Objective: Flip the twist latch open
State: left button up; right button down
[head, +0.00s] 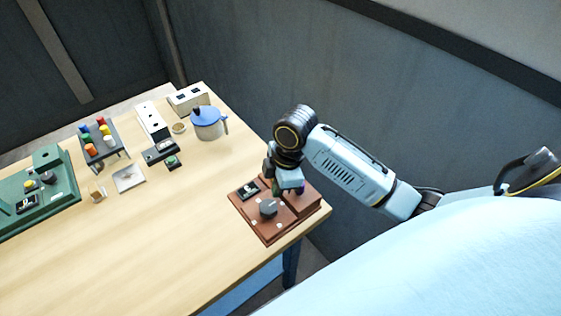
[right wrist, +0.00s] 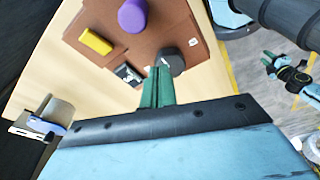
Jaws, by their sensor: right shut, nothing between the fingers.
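A brown board (head: 266,229) lies at the near right corner of the table. It carries a dark faceted knob (head: 268,208), which also shows in the right wrist view (right wrist: 171,61), and a small black switch panel (head: 248,191). I cannot tell for certain which part is the twist latch; the dark knob may be it. My right gripper (head: 272,182) is over the board, behind the knob in the head view. In the right wrist view its green fingers (right wrist: 157,80) are together and empty, appearing right beside the knob; contact is unclear. My left gripper (right wrist: 272,66) shows small at the right wrist view's edge.
The board also carries a purple cylinder (right wrist: 132,16) and a yellow block (right wrist: 95,41). A green board (head: 62,192), a rack of coloured pieces (head: 106,150), white boxes and a blue-lidded pot (head: 208,123) stand farther left. The middle of the table is clear.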

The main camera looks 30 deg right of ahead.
jog(key=w+d+r+n+g, duration=0.1)
jog(key=w+d+r+n, duration=0.3)
jog(key=w+d+r, duration=0.3)
notch_tip(320, 180, up, 3)
jog(key=shift+w+d+f+n, duration=0.2)
jog(key=shift+w+d+n, duration=0.15)
jog(key=shift+w, duration=0.2)
jog(key=f, duration=0.4)
jog(key=a+f, duration=0.1)
jog(key=f, duration=0.7)
jog(key=shift+s+a+f+p, duration=0.1)
jog(key=shift+a+f+p, duration=0.1)
jog(key=shift+f+p, duration=0.2)
jog(key=shift+d+f, duration=0.15)
jog(key=shift+f, duration=0.35)
